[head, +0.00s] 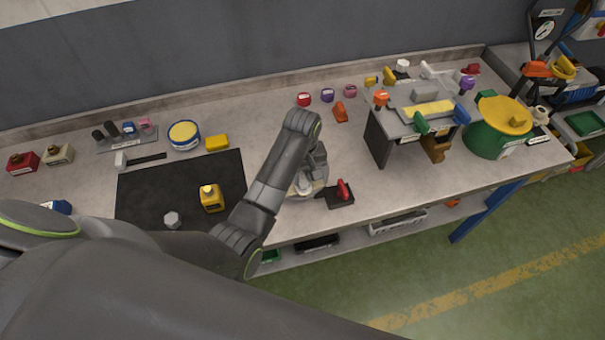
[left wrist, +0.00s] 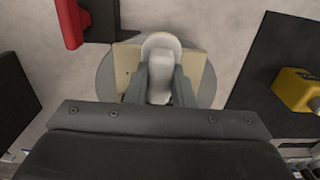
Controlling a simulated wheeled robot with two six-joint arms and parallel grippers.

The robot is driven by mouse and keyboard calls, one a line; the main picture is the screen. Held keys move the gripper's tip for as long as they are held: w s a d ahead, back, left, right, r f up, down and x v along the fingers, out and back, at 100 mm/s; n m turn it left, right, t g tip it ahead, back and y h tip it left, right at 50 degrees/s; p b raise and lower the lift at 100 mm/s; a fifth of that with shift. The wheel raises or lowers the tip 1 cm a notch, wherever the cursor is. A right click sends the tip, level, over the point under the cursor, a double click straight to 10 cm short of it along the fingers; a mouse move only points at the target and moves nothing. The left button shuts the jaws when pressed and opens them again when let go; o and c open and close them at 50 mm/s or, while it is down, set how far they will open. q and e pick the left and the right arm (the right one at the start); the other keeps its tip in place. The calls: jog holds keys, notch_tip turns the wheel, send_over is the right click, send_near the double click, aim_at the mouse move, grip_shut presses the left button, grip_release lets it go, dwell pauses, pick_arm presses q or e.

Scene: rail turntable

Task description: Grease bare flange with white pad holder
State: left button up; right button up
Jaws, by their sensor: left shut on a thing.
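My left gripper (head: 305,181) is over the front of the bench near its middle. In the left wrist view its fingers (left wrist: 160,82) are shut on a white, rounded holder (left wrist: 161,45), which I take to be the white pad holder. Under it is a round grey disc (left wrist: 108,76) with cream patches; the disc also shows in the head view (head: 320,186), partly covered by my gripper. I cannot tell whether the holder touches the disc. I cannot pick out the bare flange with certainty. My right gripper is not in view.
A red-handled tool on a dark block (head: 343,191) stands just right of the disc. A yellow bottle (head: 211,198) stands on a black mat (head: 150,185) at left. At right are a raised grey stand (head: 376,138) with coloured knobs and a green pot (head: 484,140).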

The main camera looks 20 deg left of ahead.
pick_arm(q)
jog(key=shift+f, duration=0.5)
dwell(0.3)
jog(key=shift+s+a+r, duration=0.1)
jog(key=shift+s+a, duration=0.45)
jog(key=shift+a, duration=0.35)
jog(key=shift+s+a, duration=0.55)
jog(key=shift+a, duration=0.25)
jog(key=shift+d, duration=0.1)
jog(key=shift+w+d, duration=0.5)
jog(key=shift+d, duration=0.35)
